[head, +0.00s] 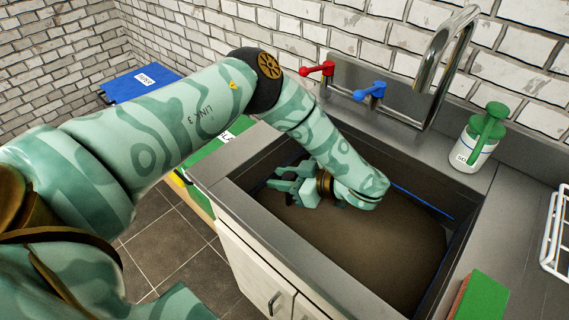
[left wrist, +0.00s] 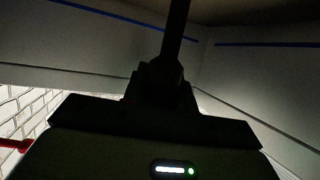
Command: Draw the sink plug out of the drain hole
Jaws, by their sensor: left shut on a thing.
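The sink (head: 225,192) is a dark rectangular basin set in a grey counter, with murky brown water (head: 355,240) in it. My left gripper (head: 280,180) is inside the basin at its left end, low over the brown water. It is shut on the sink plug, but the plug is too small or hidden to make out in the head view. The left wrist view is very dark; a narrow dark shape runs up from the gripper body (left wrist: 155,125), and I cannot tell what it is. The drain hole is hidden. My right gripper is not in view.
A red-handled tap (head: 318,69), a blue-handled tap (head: 370,91) and a curved spout (head: 440,65) stand behind the sink. A green-topped soap bottle (head: 475,145) is at right. A green sponge (head: 480,297) and a white rack (head: 558,235) lie along the right counter.

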